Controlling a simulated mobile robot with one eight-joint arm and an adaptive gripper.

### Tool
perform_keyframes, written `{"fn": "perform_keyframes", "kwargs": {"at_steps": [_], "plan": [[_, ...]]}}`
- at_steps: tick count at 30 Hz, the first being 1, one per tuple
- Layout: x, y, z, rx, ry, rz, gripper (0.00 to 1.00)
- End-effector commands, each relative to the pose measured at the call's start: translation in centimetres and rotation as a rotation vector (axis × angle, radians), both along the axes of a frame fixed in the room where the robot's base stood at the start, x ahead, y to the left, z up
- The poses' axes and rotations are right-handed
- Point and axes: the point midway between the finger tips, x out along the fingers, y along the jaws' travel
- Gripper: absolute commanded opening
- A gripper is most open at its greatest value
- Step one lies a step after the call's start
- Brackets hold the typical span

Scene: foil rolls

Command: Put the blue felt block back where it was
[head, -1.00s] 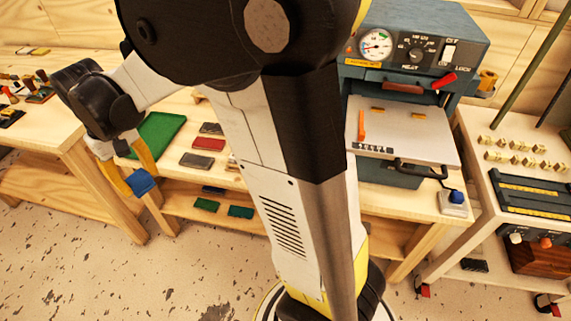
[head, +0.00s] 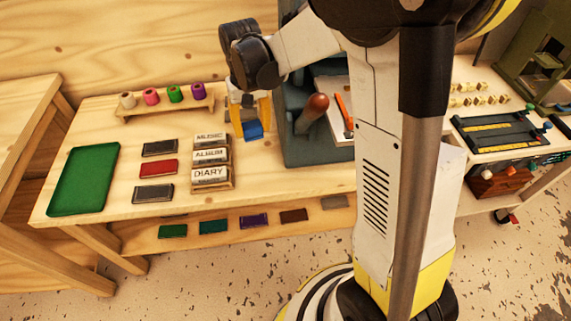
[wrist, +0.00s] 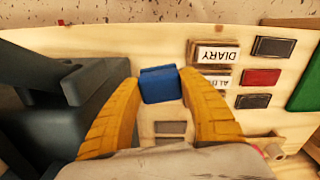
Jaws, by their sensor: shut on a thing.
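The blue felt block (head: 253,131) is held between the two yellow fingertips of my gripper (head: 250,112). In the head view it is over the bench, between the stack of word plates and the dark machine. In the wrist view the block (wrist: 160,85) sits between the fingertips (wrist: 158,80), with its blue face in full sight. I cannot tell from these frames whether it touches the bench top. On the lower shelf lie several flat pieces, among them a green one (head: 173,231), a teal one (head: 213,227) and a purple one (head: 254,222).
The dark machine (head: 290,150) with a red-brown handle (head: 313,110) stands close to the right of my gripper. The word plates (head: 211,175) lie close to its left. Dark and red pads (head: 158,168), a green tray (head: 84,180) and a rack of coloured spools (head: 163,105) are further left.

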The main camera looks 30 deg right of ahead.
Motion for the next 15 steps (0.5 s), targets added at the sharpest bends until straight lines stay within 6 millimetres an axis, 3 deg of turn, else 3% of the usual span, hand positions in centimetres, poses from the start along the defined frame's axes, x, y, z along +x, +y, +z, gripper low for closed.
{"fn": "perform_keyframes", "kwargs": {"at_steps": [1,6,15], "plan": [[0.5,0.0,-2.2,0.0,0.0,-0.026,0.15],[1.6,0.0,-6.9,0.0,0.0,-0.12,0.15],[2.0,0.0,-11.7,0.0,0.0,-0.179,0.15]]}}
